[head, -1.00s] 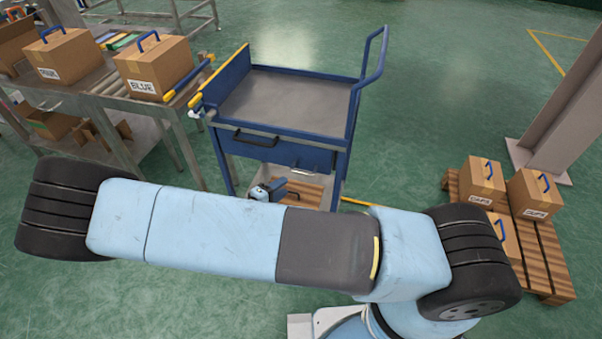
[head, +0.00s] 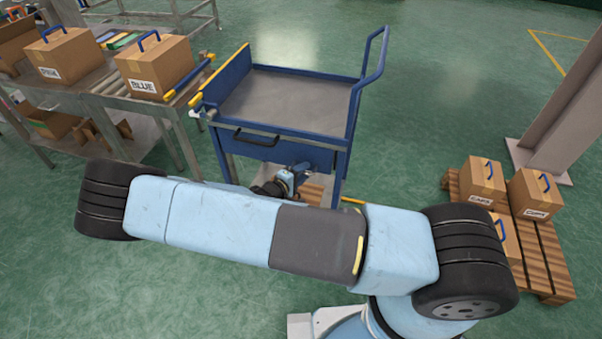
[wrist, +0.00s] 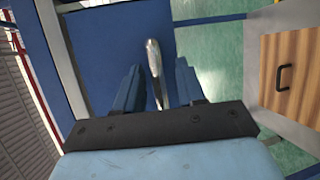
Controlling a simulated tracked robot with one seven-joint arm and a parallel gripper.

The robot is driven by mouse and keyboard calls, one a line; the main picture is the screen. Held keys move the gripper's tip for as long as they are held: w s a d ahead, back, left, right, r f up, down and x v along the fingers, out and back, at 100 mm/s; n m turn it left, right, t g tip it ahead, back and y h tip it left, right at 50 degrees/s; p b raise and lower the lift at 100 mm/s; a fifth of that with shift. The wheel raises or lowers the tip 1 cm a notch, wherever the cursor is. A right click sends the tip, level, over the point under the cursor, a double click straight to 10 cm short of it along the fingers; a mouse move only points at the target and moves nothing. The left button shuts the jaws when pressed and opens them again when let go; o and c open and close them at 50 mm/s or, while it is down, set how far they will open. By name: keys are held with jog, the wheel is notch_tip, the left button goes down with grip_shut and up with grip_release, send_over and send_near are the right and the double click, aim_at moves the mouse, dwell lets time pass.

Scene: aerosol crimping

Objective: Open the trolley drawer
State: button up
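The blue trolley (head: 291,98) stands ahead of me, and its blue drawer front (head: 305,155) faces me. A black bar handle (head: 256,137) shows on the front's upper left. My gripper (head: 303,167) is at the lower right of this front, partly hidden by my arm. In the wrist view, my gripper's two blue fingers (wrist: 153,92) are apart and point at a blue panel (wrist: 110,45). A shiny bar handle (wrist: 154,62) lies between them with gaps on both sides. The drawer looks closed; contact with the handle is not visible.
A wooden panel with a dark handle (wrist: 270,85) is at the right in the wrist view. A steel table (head: 100,95) with boxes stands left of the trolley. A pallet (head: 550,260) with boxes is at the right, near a pillar (head: 565,125). Green floor between is clear.

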grip_shut()
dwell(0.4)
jog(key=shift+a, duration=0.15)
jog(key=shift+s, duration=0.25)
jog(key=s+a, duration=0.4)
jog(key=s, duration=0.7)
jog(key=s+a, duration=0.4)
jog(key=s, duration=0.8)
jog(key=shift+a+f, duration=0.1)
